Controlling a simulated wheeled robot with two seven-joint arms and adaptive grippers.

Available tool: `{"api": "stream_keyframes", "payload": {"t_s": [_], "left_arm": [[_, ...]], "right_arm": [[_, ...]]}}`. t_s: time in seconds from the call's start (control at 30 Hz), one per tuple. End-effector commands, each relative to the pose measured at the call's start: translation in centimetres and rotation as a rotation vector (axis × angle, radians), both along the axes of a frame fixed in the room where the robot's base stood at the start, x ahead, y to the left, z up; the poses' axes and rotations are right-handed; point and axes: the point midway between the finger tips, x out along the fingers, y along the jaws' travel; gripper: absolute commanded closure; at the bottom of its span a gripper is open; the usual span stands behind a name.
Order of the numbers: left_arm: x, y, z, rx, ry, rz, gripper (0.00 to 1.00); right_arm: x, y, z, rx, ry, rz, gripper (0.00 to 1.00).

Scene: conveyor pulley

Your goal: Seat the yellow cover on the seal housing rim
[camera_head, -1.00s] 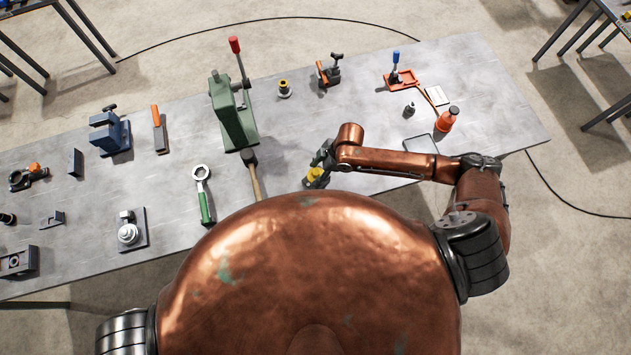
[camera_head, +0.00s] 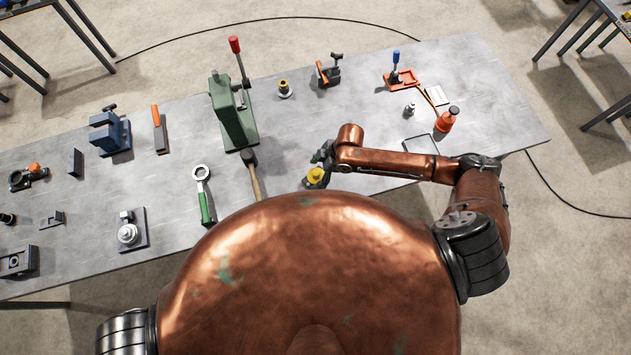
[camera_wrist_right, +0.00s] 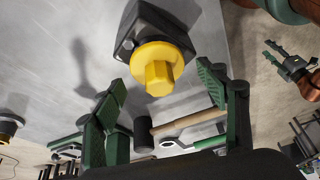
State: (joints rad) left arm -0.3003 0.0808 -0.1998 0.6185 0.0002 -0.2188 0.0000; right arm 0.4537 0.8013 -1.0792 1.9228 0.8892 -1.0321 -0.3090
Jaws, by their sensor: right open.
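The yellow cover (camera_head: 316,175), with a round flange and a hexagonal knob, is at the near table edge just beyond my body. In the right wrist view the cover (camera_wrist_right: 158,75) is against the end of a dark housing block (camera_wrist_right: 155,30). The flange hides the rim, so I cannot tell whether it sits fully flush. My right gripper (camera_head: 324,155) is beside the cover. In the wrist view its green fingers (camera_wrist_right: 160,84) are spread wide on either side, apart from the knob and empty. My left gripper (camera_wrist_right: 274,56) shows only there, at the right, with its fingers apart and empty.
A hammer (camera_head: 254,177) and a green-handled ring wrench (camera_head: 203,190) lie left of the cover. A green press (camera_head: 234,112) stands behind them. A flat grey tray (camera_head: 421,145) and an orange bottle (camera_head: 446,121) are to the right.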

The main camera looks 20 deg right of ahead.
Motion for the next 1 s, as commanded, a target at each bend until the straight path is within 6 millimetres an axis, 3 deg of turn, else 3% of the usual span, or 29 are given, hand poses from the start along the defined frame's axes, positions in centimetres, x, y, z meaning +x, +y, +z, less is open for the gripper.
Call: {"api": "stream_keyframes", "payload": {"t_s": [0.17,0.6,0.8,1.0], "left_arm": [[0.0,0.0,0.0,0.000,0.000,0.000,0.63],[0.1,-0.1,0.0,-0.001,-0.001,0.000,0.63],[0.1,-0.1,0.0,-0.001,-0.001,0.000,0.63],[0.1,-0.1,0.0,-0.001,-0.001,0.000,0.63]], "right_arm": [[0.0,-0.8,1.7,-0.001,-0.003,0.000,0.33],[-0.6,-3.9,9.5,0.000,-0.002,0.000,0.33],[-0.8,-4.5,10.9,0.000,0.000,0.001,0.33],[-0.8,-4.5,11.0,0.000,0.000,0.000,0.33]]}}
